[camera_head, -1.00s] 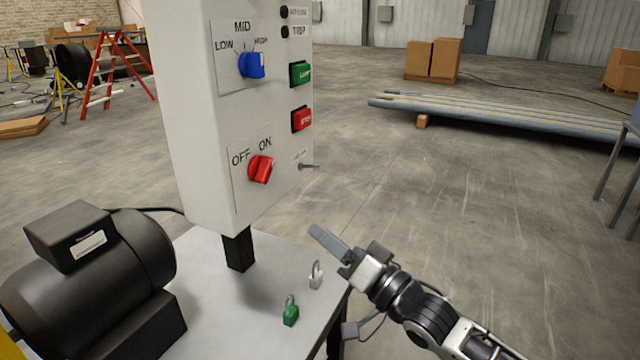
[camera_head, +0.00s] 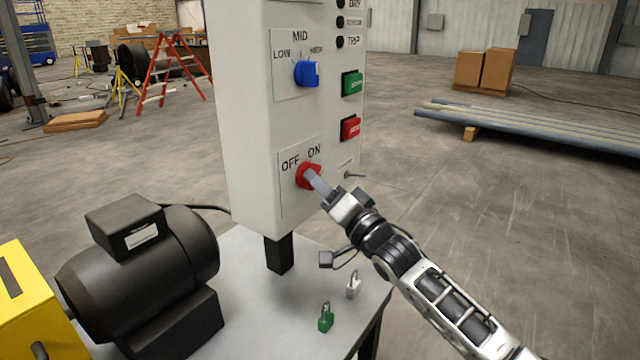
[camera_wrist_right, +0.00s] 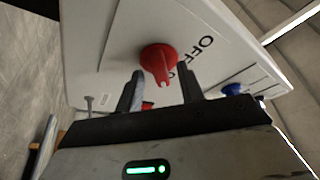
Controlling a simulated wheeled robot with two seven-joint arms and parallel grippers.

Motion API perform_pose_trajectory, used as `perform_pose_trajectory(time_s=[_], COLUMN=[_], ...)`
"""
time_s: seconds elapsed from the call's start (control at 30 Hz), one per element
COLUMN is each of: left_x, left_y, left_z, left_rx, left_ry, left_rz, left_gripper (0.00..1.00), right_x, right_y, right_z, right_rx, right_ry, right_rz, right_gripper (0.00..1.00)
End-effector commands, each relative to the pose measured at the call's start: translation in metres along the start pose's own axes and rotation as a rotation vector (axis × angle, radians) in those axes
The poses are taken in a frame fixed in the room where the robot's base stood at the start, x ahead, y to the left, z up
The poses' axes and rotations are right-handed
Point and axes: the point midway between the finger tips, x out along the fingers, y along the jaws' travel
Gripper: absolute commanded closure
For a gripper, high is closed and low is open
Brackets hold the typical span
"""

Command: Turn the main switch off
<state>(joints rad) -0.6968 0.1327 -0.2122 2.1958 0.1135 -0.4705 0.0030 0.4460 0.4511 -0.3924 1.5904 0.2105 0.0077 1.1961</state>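The main switch is a red knob (camera_head: 306,176) low on the front of the grey control box (camera_head: 245,130), under the labels OFF and ON. In the head view its grip is partly hidden by my right gripper (camera_head: 316,182). In the right wrist view, the red knob (camera_wrist_right: 158,62) lies between the two fingers of the right gripper (camera_wrist_right: 160,90), with a gap on each side. The fingers are open and reach toward the panel. Part of the OFF label shows beside the knob. My left gripper is not in view.
A blue selector knob (camera_head: 307,73), green button (camera_head: 352,84) and red button (camera_head: 350,128) are above the switch. A small metal pin (camera_head: 352,175) sticks out at right. A black motor (camera_head: 140,260), green padlock (camera_head: 325,318) and silver padlock (camera_head: 353,283) are on the table (camera_head: 250,325).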

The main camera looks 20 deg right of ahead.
Motion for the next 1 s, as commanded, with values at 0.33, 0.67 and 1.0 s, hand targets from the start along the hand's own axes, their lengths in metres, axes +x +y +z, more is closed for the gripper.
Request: perform_pose_trajectory(time_s=[0.33, 0.67, 1.0], left_x=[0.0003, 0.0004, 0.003], left_y=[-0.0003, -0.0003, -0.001], left_z=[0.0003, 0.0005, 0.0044], left_rx=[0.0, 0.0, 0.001], left_ry=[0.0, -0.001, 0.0], left_rz=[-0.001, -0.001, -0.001], left_gripper=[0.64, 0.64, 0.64], right_x=[0.0067, 0.0064, 0.0061], right_y=[-0.0002, 0.0, 0.0021], right_z=[0.0002, 0.0002, 0.0007], right_rx=[-0.001, -0.001, -0.081], right_ry=[-0.001, -0.001, -0.001], right_rz=[0.0, 0.0, -0.032], right_gripper=[0.62, 1.0, 1.0])
